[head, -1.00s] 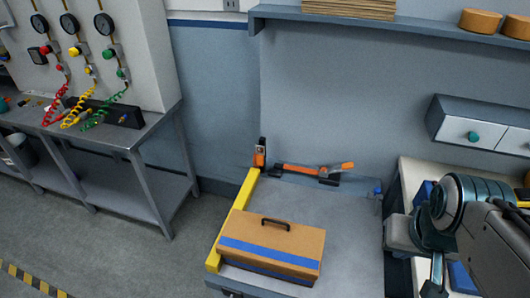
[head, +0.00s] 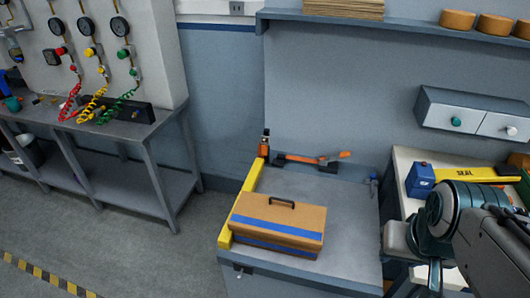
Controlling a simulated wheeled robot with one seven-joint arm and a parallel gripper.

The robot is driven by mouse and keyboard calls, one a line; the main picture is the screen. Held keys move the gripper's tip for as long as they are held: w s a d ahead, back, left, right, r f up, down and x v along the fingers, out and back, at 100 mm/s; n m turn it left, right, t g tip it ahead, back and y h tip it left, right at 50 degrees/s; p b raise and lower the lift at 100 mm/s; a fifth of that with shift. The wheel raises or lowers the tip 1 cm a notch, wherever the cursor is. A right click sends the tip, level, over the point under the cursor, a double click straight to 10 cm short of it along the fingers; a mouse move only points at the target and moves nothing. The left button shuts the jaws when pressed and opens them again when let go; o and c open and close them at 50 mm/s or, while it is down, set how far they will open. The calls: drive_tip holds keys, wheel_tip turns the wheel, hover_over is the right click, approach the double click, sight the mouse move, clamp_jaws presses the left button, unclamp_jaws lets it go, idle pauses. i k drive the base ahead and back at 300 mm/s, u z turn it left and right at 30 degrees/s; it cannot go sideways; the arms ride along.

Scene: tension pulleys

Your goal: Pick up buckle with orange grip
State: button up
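An orange and black strap tool, which looks like the buckle with the orange grip (head: 307,161), lies at the back of the grey work surface (head: 345,215) against the wall. Its orange handle points right and slightly up. A second orange and black piece (head: 264,146) stands upright at its left, by the end of the yellow bar. My arm enters at the lower right, well to the right of the buckle and nearer the camera. Part of my gripper (head: 436,280) shows at the bottom edge; its fingertips are cut off, and I cannot see whether it holds anything.
A tan box (head: 278,224) with a blue stripe and black handle stands in front of the buckle. A yellow bar (head: 242,203) runs along the surface's left edge. A shelf (head: 400,22) hangs above. The right bench holds a blue box (head: 420,180) and a yellow item marked SEAL.

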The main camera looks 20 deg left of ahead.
sight(264, 147)
drive_tip(key=k, duration=0.1)
drive_tip(key=u, duration=2.35)
drive_tip(key=i, duration=3.3)
drive_tip(key=z, duration=4.2)
drive_tip(key=i, duration=0.5)
drive_tip(key=u, duration=0.1)
